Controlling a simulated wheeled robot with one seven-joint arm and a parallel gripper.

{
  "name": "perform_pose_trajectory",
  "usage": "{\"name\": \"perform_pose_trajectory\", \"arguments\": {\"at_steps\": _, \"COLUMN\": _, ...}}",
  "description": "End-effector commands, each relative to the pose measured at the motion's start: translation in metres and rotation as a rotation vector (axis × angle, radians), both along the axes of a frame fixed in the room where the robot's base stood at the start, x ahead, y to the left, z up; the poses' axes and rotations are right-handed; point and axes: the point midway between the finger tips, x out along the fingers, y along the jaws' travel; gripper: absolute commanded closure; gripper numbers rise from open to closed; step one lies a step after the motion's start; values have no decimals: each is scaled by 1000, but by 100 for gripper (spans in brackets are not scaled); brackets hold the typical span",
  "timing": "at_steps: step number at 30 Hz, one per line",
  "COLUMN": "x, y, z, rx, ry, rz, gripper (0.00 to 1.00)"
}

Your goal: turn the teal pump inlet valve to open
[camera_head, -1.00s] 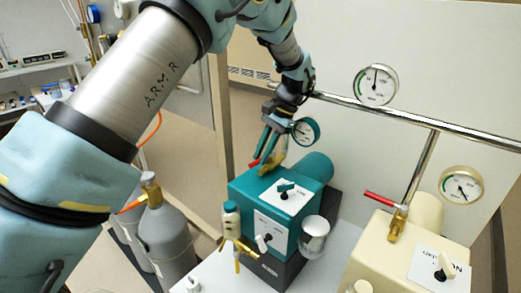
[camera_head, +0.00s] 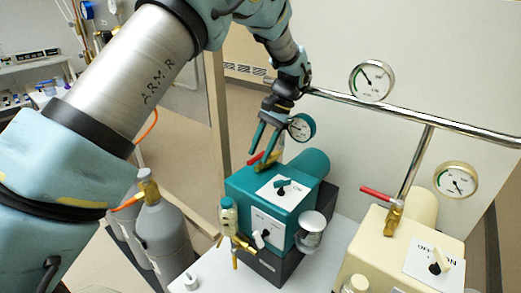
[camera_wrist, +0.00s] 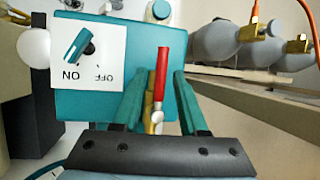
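The teal pump (camera_head: 265,200) stands on the bench, with a red-handled brass inlet valve on its top. The valve's red handle (camera_head: 256,158) shows just at my fingertips in the head view. In the wrist view the red handle (camera_wrist: 161,72) points up the picture, and its brass stem (camera_wrist: 153,118) lies between my fingers. My gripper (camera_head: 261,154) is open; its two teal fingers, also in the wrist view (camera_wrist: 158,92), stand apart on either side of the handle, with gaps visible. The fingers partly hide the valve body in the head view.
A cream pump (camera_head: 385,250) with its own red valve handle (camera_head: 378,194) stands to the right. A chrome pipe (camera_head: 430,122) and a round gauge (camera_head: 372,81) are behind. A small gauge (camera_head: 301,127) is close beside my gripper. Grey gas cylinders (camera_head: 168,240) stand left.

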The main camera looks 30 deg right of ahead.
Motion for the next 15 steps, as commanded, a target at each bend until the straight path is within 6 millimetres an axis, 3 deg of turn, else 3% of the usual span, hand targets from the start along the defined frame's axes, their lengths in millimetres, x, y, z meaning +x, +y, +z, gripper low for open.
{"name": "perform_pose_trajectory", "arguments": {"at_steps": 10, "x": 0, "y": -1, "z": 2, "rx": -1, "ry": -1, "rz": -1, "gripper": 52}}
{"name": "perform_pose_trajectory", "arguments": {"at_steps": 15, "x": 0, "y": -11, "z": 19, "rx": -3, "ry": -2, "rz": -1, "gripper": 52}}
